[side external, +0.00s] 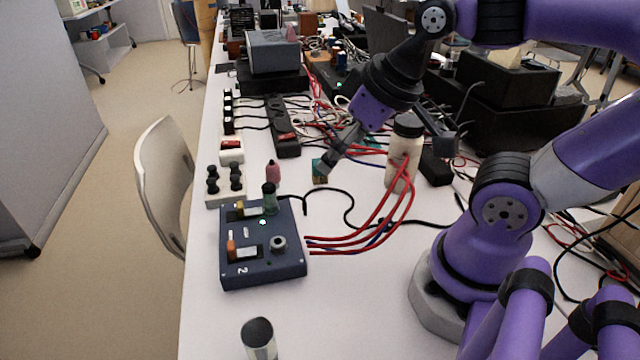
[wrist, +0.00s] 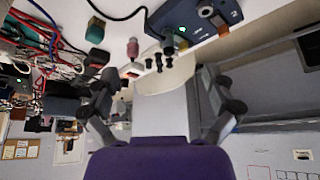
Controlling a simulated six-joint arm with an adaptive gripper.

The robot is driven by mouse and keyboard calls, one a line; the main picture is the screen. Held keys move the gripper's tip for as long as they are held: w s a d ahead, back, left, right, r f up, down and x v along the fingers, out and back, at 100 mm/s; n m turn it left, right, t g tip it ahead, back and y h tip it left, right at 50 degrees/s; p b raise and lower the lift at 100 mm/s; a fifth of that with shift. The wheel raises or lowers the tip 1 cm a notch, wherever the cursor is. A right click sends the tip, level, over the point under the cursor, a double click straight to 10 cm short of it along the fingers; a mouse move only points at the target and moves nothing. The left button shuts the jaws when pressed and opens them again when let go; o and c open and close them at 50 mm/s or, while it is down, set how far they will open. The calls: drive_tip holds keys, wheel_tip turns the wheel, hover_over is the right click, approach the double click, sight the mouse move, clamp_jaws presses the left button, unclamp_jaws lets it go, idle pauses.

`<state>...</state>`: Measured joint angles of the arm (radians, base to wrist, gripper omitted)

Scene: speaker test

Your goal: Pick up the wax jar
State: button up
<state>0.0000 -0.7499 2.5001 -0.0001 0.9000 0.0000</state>
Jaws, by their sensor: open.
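No label shows which item is the wax jar. Small candidates are a teal and tan jar (side external: 318,172), a pink bottle (side external: 273,171) and a dark green jar (side external: 269,198) by the blue box. In the wrist view the teal and tan jar (wrist: 96,28), pink bottle (wrist: 132,48) and green jar (wrist: 168,41) show at the top. A larger cream jar with a black lid (side external: 402,160) stands to the right. My gripper (side external: 332,158) points down-left, its tip overlapping the teal and tan jar's edge; contact is unclear. In the wrist view my gripper (wrist: 157,88) is open and empty, fingers wide apart.
A blue numbered box (side external: 262,268) with red cables stands at front left. A silver cylinder with a dark top (side external: 259,340) is at the front edge. A black power strip (side external: 283,128) and tangled cables fill the back. The table (side external: 345,310) is clear at front centre.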

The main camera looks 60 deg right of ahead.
drive_tip(key=g, duration=0.7)
hover_over(408, 138)
drive_tip(key=w+d, duration=0.1)
drive_tip(key=d, duration=0.2)
drive_tip(key=shift+w+a+f+n, duration=0.1)
drive_tip(key=shift+f+n, duration=0.05)
drive_tip(key=shift+f, duration=0.35)
drive_tip(key=shift+w+a+f+n, duration=0.1)
drive_tip(key=shift+f+n, duration=0.05)
drive_tip(key=shift+f, duration=0.3)
drive_tip(key=f, duration=0.4)
drive_tip(key=s+f, duration=0.1)
drive_tip(key=f, duration=0.1)
drive_tip(key=shift+f, duration=0.25)
drive_tip(key=c, duration=1.3)
